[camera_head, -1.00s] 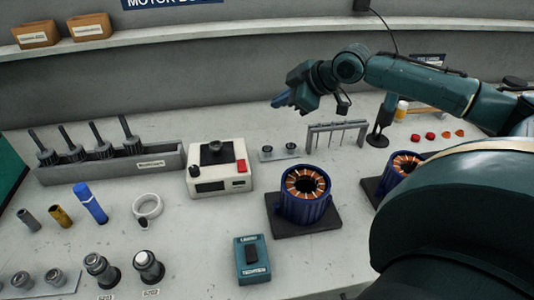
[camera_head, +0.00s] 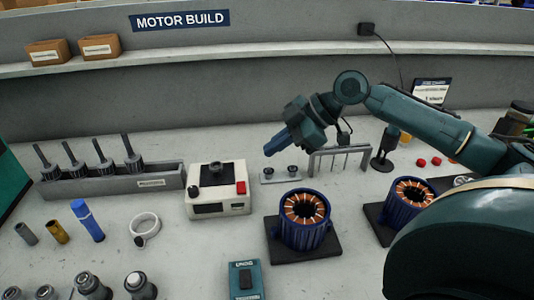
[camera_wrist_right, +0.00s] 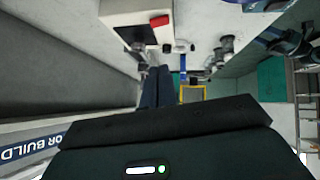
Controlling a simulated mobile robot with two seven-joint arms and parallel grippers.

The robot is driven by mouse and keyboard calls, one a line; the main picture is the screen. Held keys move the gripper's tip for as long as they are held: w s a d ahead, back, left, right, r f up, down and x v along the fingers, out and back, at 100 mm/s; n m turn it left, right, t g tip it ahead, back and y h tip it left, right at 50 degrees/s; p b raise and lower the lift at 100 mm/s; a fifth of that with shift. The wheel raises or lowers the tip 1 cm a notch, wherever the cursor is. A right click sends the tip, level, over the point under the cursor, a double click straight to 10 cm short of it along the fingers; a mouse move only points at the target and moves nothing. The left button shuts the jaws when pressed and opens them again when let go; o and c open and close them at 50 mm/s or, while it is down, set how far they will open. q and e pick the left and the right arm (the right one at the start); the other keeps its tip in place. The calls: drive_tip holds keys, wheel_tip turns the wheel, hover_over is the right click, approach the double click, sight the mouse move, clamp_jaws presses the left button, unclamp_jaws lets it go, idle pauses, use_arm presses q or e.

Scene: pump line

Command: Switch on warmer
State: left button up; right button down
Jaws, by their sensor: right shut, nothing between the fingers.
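The warmer (camera_head: 217,203) is a white box on the bench with a dark round piece on top, a dark front panel and a red switch (camera_head: 241,187) at its right. It also shows at the top of the right wrist view (camera_wrist_right: 135,12), with the red switch (camera_wrist_right: 159,21) on its near side. My right gripper (camera_head: 268,149) is shut and empty, to the right of the warmer and behind it in the picture, apart from it. Its closed fingers (camera_wrist_right: 155,85) point past the box in the wrist view. I cannot tell the switch's position. My left gripper is not in view.
A small plate with two dark pieces (camera_head: 280,175) and a grey rack (camera_head: 338,160) stand right of the warmer. A blue stator (camera_head: 304,220) sits in front. A long grey tray with several rotors (camera_head: 110,183) stands left.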

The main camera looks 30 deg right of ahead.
hover_over(240, 191)
drive_tip(key=d, duration=0.2)
wheel_tip(240, 191, down, 6)
drive_tip(key=shift+s+f+p, duration=0.1)
drive_tip(key=shift+s+p, duration=0.05)
drive_tip(key=shift+p, duration=0.2)
drive_tip(key=shift+d+f, duration=0.25)
drive_tip(key=shift+f, duration=0.95)
drive_tip(key=shift+w+f, duration=0.25)
drive_tip(key=shift+f, duration=0.35)
drive_tip(key=shift+w+d+f, duration=0.1)
drive_tip(key=shift+d+f, duration=0.05)
drive_tip(key=shift+f, duration=0.15)
drive_tip(key=shift+s+a+f+p, duration=0.1)
drive_tip(key=shift+s+a+p, duration=0.15)
drive_tip(key=shift+s, duration=0.2)
drive_tip(key=shift+s+a+p, duration=0.15)
drive_tip(key=shift+s+p, duration=0.15)
drive_tip(key=shift+s, duration=0.1)
